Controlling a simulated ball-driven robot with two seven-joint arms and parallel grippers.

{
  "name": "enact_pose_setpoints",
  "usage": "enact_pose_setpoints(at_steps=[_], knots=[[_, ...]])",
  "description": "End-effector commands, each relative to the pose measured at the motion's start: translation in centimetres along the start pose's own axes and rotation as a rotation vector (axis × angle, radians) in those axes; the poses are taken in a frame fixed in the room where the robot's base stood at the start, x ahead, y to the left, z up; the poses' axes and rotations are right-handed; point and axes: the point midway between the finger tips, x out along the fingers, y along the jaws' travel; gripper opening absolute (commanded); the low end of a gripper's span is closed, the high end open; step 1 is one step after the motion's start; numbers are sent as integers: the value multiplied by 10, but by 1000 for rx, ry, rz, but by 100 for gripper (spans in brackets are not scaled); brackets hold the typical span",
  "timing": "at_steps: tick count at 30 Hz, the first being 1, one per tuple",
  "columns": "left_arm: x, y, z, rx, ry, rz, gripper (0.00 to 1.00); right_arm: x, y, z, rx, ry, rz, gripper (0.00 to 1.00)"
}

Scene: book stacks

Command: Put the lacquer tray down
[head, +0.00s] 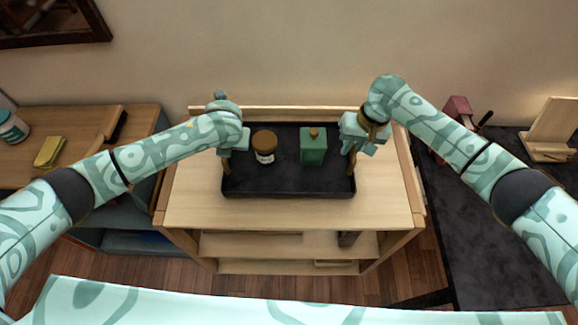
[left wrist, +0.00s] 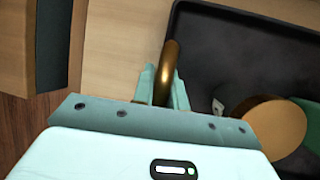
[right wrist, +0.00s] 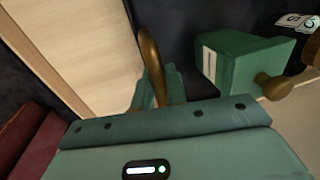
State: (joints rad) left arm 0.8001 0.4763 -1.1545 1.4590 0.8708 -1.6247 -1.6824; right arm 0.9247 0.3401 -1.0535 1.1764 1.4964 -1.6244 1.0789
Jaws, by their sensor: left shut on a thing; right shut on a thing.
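The black lacquer tray (head: 285,184) is level over the top of a light wooden shelf unit (head: 290,213); I cannot tell whether it touches the wood. It carries a brown-lidded jar (head: 264,147) and a green box with a knob (head: 313,150), both upright. My left gripper (head: 229,158) is shut on the tray's left brass handle (left wrist: 170,62). My right gripper (head: 352,150) is shut on the right brass handle (right wrist: 150,55). The jar's lid (left wrist: 274,128) shows in the left wrist view, and the green box (right wrist: 245,60) in the right wrist view.
The shelf top has bare wood in front of the tray and a raised lip (head: 290,112) behind it. A wooden cabinet with a yellow item (head: 49,152) stands left. A dark counter (head: 480,255) with a red object (head: 457,108) and wooden stand (head: 552,125) is right.

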Motion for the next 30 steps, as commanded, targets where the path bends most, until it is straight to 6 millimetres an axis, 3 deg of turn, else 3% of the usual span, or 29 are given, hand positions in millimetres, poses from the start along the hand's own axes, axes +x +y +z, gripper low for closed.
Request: enact_pose_setpoints(at_steps=[4,5,7,19,30], knots=[[19,-4,-9,2,8,1,0,21,4,1,2,-9,-1,0],[19,-4,-10,2,10,1,17,21,4,1,2,-10,0,17],[15,-3,-7,1,8,1,36,16,4,1,2,-7,0,36],[4,-3,-7,2,6,-1,36,16,3,1,1,-7,0,36],[-77,-3,-6,3,4,-2,36,16,3,1,1,-7,0,36]])
